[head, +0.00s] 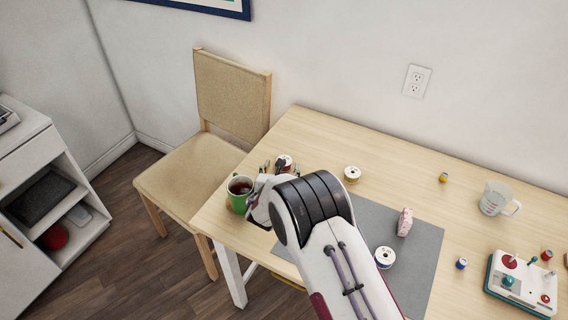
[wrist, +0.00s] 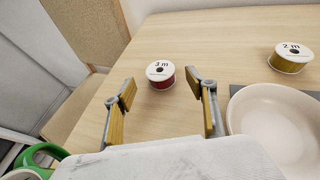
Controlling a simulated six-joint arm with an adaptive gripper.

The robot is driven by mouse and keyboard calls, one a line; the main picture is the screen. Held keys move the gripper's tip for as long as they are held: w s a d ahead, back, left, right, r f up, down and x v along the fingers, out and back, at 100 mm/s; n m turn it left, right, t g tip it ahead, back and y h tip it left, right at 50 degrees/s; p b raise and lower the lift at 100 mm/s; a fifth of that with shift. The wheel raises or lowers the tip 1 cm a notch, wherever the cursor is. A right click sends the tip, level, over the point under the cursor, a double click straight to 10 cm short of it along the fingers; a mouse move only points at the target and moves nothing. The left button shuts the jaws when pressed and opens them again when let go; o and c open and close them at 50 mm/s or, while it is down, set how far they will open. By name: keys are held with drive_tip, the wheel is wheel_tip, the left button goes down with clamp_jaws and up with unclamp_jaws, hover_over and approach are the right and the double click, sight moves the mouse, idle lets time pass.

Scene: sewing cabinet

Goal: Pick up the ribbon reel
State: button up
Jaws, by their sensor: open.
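A ribbon reel with a white top marked "3 m" and red ribbon (wrist: 160,73) stands flat on the wooden table, just beyond and between my fingertips in the wrist view. In the head view this red reel (head: 285,160) is partly hidden behind my gripper. My gripper (wrist: 162,96) is open and empty, its two yellow-padded fingers apart, not visibly touching the reel. A second reel, marked "2 m" with gold ribbon (wrist: 290,60), stands to the right; it also shows in the head view (head: 352,175). A third reel with blue ribbon (head: 385,258) stands on the grey mat.
A pale bowl (wrist: 270,120) stands right of my gripper. A green mug (head: 238,197) stands left, near the table edge. A pink figure (head: 404,222), a measuring cup (head: 495,200) and small spools lie farther right. A chair (head: 190,178) stands left of the table.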

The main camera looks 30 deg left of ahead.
drive_tip(key=shift+w, duration=0.1)
idle(0.3)
drive_tip(key=shift+x, duration=2.8)
drive_tip(key=c, duration=1.1)
